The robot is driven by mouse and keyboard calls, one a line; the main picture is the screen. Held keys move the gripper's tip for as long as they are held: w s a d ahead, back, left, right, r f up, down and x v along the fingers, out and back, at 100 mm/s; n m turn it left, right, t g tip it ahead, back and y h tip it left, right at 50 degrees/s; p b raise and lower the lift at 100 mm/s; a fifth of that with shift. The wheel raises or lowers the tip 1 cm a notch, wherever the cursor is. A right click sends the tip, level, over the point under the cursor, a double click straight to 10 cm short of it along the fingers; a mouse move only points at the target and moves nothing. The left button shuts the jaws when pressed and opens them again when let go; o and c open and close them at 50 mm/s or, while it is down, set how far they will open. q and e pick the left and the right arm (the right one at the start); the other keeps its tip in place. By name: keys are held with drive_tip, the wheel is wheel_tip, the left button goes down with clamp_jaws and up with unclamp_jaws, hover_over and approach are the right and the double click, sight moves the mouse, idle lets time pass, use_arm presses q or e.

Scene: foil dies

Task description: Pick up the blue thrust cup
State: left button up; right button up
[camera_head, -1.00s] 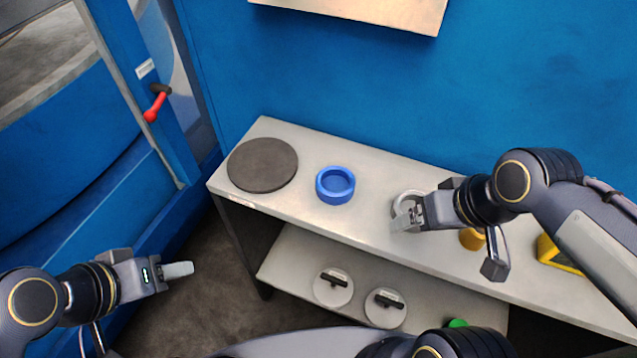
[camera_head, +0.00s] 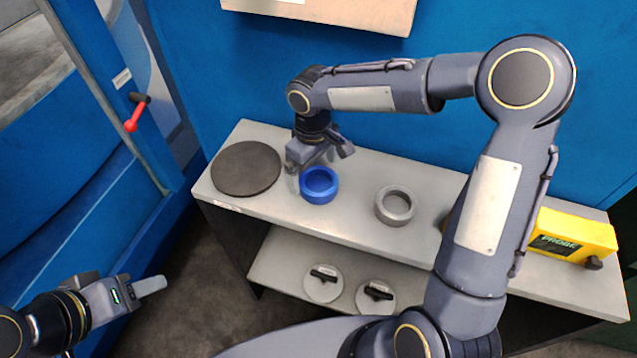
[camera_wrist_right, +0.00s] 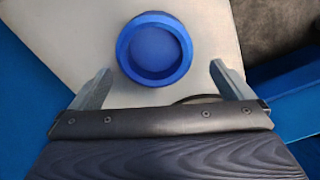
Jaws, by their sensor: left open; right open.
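The blue thrust cup (camera_head: 319,186) is a short round ring with a recessed middle, upright on the grey upper shelf, between the dark disc and a grey ring. My right gripper (camera_head: 306,172) is open just above and behind the cup. In the right wrist view the cup (camera_wrist_right: 154,48) lies ahead of the open fingers (camera_wrist_right: 157,80), centred between them, and they do not appear to touch it. My left gripper (camera_head: 155,285) is at the lower left, open and empty, away from the shelf; its second finger is hard to make out.
A dark round disc (camera_head: 246,168) lies left of the cup. A grey ring (camera_head: 395,206) sits to its right. A yellow probe box (camera_head: 570,236) stands at the right end. Lidded discs (camera_head: 323,284) rest on the lower shelf. A blue wall (camera_head: 400,70) closes the back.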

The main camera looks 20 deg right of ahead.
sight(317, 187)
drive_tip(key=f, duration=0.4)
drive_tip(key=shift+d+f+p, duration=0.15)
drive_tip(key=shift+d+p, duration=0.2)
drive_tip(key=shift+p, duration=0.05)
drive_tip(key=shift+c, duration=0.3)
drive_tip(key=c, duration=1)
drive_tip(key=shift+c, duration=0.3)
